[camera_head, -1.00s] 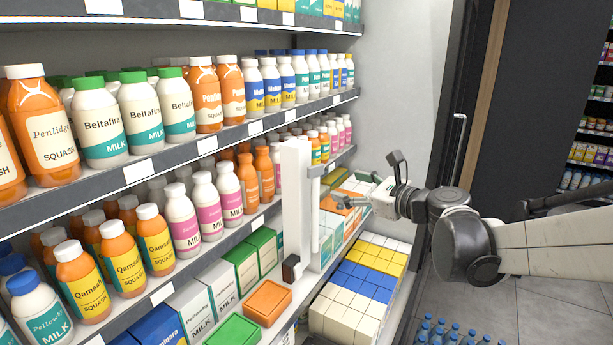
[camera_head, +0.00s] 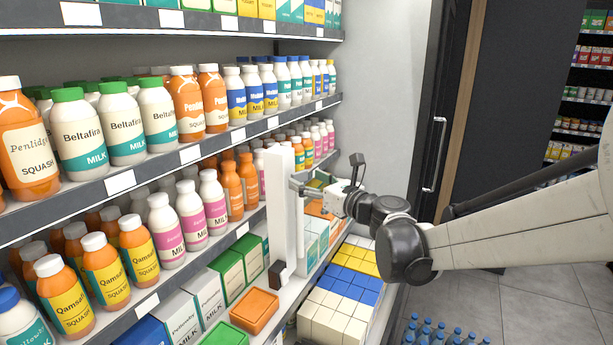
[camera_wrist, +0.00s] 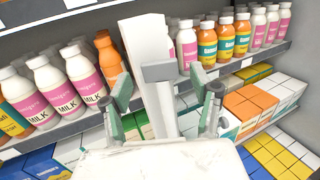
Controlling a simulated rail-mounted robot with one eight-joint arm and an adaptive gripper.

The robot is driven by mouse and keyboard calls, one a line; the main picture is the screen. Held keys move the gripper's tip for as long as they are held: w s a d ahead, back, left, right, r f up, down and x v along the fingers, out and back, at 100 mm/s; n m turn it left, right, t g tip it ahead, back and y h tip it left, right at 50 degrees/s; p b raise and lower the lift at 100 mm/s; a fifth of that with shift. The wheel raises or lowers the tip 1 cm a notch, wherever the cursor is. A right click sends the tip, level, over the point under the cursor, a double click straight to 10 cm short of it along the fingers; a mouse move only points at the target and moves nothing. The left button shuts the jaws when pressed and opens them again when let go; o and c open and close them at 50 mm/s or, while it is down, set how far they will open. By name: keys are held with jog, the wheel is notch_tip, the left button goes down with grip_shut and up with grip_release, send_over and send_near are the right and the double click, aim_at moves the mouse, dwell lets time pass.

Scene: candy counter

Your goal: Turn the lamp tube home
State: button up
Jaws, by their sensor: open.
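A white upright lamp post (camera_head: 279,205) stands at the shelf front in the head view, with a dark block (camera_head: 277,273) at its foot. A slim pale lamp tube (camera_head: 300,228) runs along its right side below a grey holder (camera_head: 298,183). In the wrist view the post (camera_wrist: 145,50) leans in the picture, and the grey holder (camera_wrist: 172,72) lies ahead between my fingers. The tube (camera_wrist: 165,108) runs down below it. My gripper (camera_wrist: 167,94) is open, its fingers apart on either side of the tube. Contact cannot be told. The tube's lower end is hidden in the wrist view.
Shelves of milk and squash bottles (camera_head: 170,230) fill the left, close beside the post. Cartons (camera_head: 255,310) lie on the lower shelf, with blue, white and yellow boxes (camera_head: 345,290) to the right. Blue-capped bottles (camera_head: 440,330) stand low down. Grey floor (camera_head: 500,310) is open at right.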

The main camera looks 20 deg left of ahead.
aim_at(302, 176)
jog(key=shift+x, duration=1.5)
jog(key=c, duration=1.2)
jog(key=shift+w+f+n+g+y+b, duration=0.15)
jog(key=shift+n+g+y+b, duration=0.4)
jog(key=shift+n+g, duration=0.4)
jog(key=shift+n+g+y+b, duration=0.7)
jog(key=shift+n+g, duration=0.55)
jog(key=shift+g, duration=1)
jog(key=o, duration=1.2)
jog(key=shift+d, duration=0.15)
